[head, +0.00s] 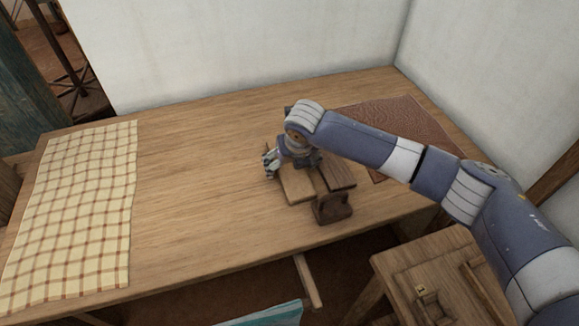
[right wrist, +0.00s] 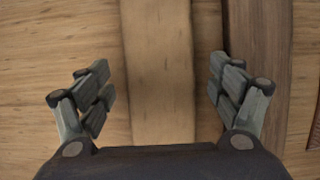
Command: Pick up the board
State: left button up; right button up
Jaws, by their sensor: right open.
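A light wooden board (head: 297,187) lies on the wooden table near its front edge, partly hidden by my right gripper. In the right wrist view the board (right wrist: 160,70) runs up the middle of the picture, between the two fingers. My right gripper (head: 271,162) is over the board's far left part; in the right wrist view (right wrist: 160,95) its fingers are spread apart, one on each side of the board, with nothing held. Whether the fingers touch the table cannot be told. My left gripper is not in view.
A darker wooden piece (head: 338,176) lies right beside the board, and a brown wooden block (head: 332,208) stands at the front edge. A checked cloth (head: 75,205) covers the left end. A reddish-brown cloth (head: 405,122) lies at the back right. The table's middle is clear.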

jog(key=shift+c, duration=0.8)
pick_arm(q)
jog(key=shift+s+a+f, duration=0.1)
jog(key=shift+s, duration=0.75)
pick_arm(e)
jog(key=c, duration=1.1)
